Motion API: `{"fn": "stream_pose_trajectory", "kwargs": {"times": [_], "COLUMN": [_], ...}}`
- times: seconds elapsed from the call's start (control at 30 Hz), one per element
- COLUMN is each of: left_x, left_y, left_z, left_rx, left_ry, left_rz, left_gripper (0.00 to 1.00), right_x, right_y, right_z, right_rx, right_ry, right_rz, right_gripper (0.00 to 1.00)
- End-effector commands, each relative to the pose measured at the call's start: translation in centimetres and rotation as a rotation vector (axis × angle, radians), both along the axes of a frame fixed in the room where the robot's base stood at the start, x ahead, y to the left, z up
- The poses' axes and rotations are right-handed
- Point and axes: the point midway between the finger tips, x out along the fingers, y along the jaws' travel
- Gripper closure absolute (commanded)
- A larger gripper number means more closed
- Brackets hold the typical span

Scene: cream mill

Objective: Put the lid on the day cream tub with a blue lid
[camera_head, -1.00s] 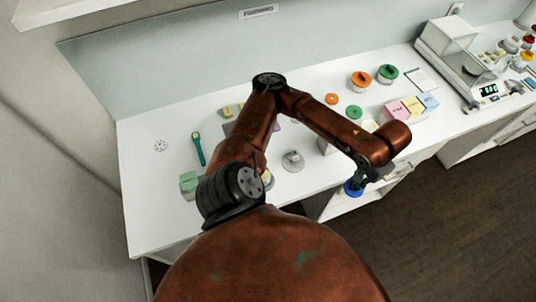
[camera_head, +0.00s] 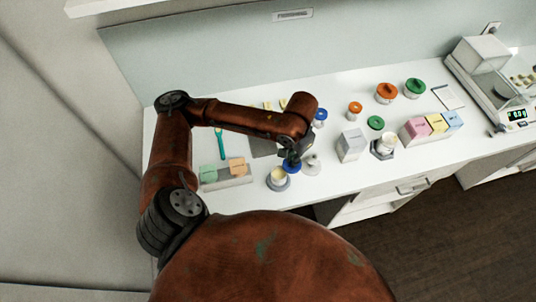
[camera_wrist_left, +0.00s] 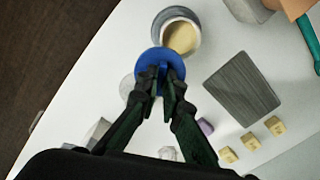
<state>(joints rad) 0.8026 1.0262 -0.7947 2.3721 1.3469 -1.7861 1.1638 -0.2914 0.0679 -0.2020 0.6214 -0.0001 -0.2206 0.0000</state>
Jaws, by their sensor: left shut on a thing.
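My left gripper (camera_head: 290,156) is shut on a blue lid (camera_head: 291,167), which it holds by the middle. In the left wrist view the fingertips (camera_wrist_left: 160,80) close at the centre of the blue lid (camera_wrist_left: 155,61). An open tub with pale cream (camera_head: 277,179) stands on the counter just left of and in front of the lid. In the left wrist view the tub (camera_wrist_left: 188,22) is partly covered by the lid's edge; the lid is off-centre, beside the opening. I cannot tell whether they touch. My right gripper is not in view.
A white knobbed piece (camera_head: 312,165) stands close right of the lid. A grey slab (camera_wrist_left: 241,88) lies behind the tub. An orange block (camera_head: 237,166) is to the left.

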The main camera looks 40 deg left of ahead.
Motion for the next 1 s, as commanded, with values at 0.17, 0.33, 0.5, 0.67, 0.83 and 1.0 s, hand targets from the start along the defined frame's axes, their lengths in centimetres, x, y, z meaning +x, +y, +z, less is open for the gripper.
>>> {"fn": "stream_pose_trajectory", "kwargs": {"times": [0.17, 0.33, 0.5, 0.67, 0.83, 1.0], "left_x": [-0.2, -0.6, -1.2, -2.1, -3.1, -3.7], "left_y": [0.4, 0.9, 1.5, 2.0, 2.4, 2.7], "left_z": [2.1, 2.8, 3.3, 3.7, 3.9, 3.8], "left_rx": [-0.007, -0.010, -0.009, -0.007, -0.002, 0.001], "left_ry": [-0.001, -0.005, -0.006, -0.007, -0.007, -0.006], "left_rz": [-0.358, -0.732, -1.115, -1.477, -1.805, -2.004], "left_gripper": [1.00, 1.00, 1.00, 1.00, 1.00, 1.00], "right_x": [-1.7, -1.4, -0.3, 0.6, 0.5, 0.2], "right_y": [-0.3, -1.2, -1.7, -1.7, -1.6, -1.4], "right_z": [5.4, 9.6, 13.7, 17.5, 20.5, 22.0], "right_rx": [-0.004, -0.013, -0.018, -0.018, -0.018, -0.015], "right_ry": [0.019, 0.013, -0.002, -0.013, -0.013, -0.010], "right_rz": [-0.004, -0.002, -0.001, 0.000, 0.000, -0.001], "right_gripper": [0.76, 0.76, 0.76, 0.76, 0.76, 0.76]}}
